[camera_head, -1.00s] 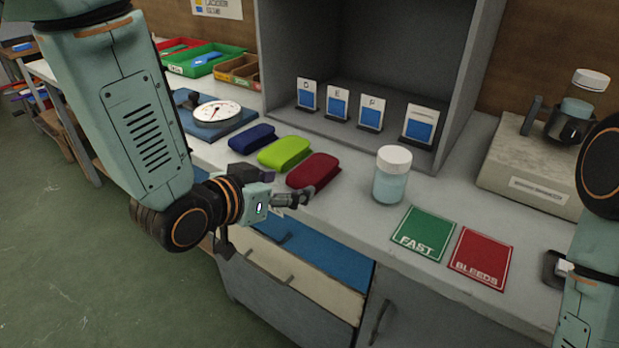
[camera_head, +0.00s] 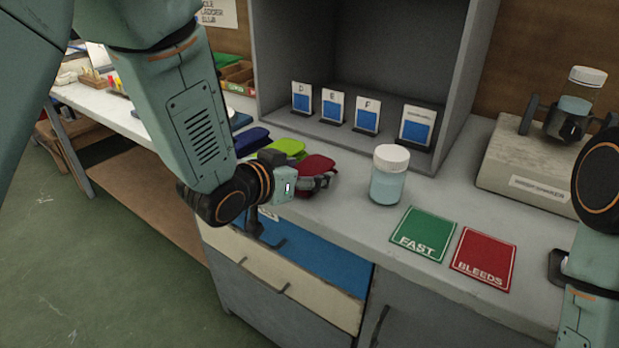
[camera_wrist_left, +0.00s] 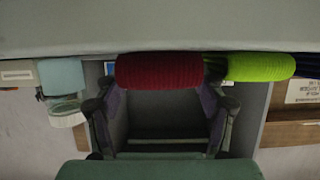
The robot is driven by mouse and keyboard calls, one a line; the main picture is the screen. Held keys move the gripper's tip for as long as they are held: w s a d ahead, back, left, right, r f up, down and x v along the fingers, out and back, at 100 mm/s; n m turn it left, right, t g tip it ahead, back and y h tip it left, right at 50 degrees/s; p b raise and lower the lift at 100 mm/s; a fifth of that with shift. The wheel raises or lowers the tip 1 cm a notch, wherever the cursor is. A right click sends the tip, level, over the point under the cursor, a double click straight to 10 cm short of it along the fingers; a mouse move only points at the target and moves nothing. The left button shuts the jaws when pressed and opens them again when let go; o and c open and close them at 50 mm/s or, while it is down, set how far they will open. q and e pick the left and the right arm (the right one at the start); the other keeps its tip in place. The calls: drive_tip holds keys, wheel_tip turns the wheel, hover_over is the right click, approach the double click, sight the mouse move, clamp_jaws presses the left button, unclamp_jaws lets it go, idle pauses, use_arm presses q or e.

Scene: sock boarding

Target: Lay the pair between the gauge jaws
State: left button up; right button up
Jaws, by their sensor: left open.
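A dark red folded sock pair (camera_head: 318,163) lies near the counter's front edge. My left gripper (camera_head: 318,184) is open just in front of it and covers part of it. In the left wrist view the red pair (camera_wrist_left: 158,70) lies across the space beyond the two open fingers (camera_wrist_left: 160,108), with nothing visibly gripped. A lime green pair (camera_head: 288,147) and a dark blue pair (camera_head: 250,140) lie to its left; the green one also shows in the wrist view (camera_wrist_left: 260,67). No gauge jaws can be made out; my left arm hides that part of the counter. My right gripper is out of view.
A white-lidded jar (camera_head: 389,177) stands right of the red pair. Small stand-up cards (camera_head: 366,115) line the grey booth. A grey machine (camera_head: 525,165) stands at right.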

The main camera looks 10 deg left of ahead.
sight(304, 172)
use_arm(q)
drive_tip(key=shift+s+r, duration=0.1)
drive_tip(key=shift+c, duration=0.8)
drive_tip(key=c, duration=0.9)
wheel_tip(304, 172, up, 9)
drive_tip(key=p, duration=0.4)
drive_tip(key=shift+r, duration=0.4)
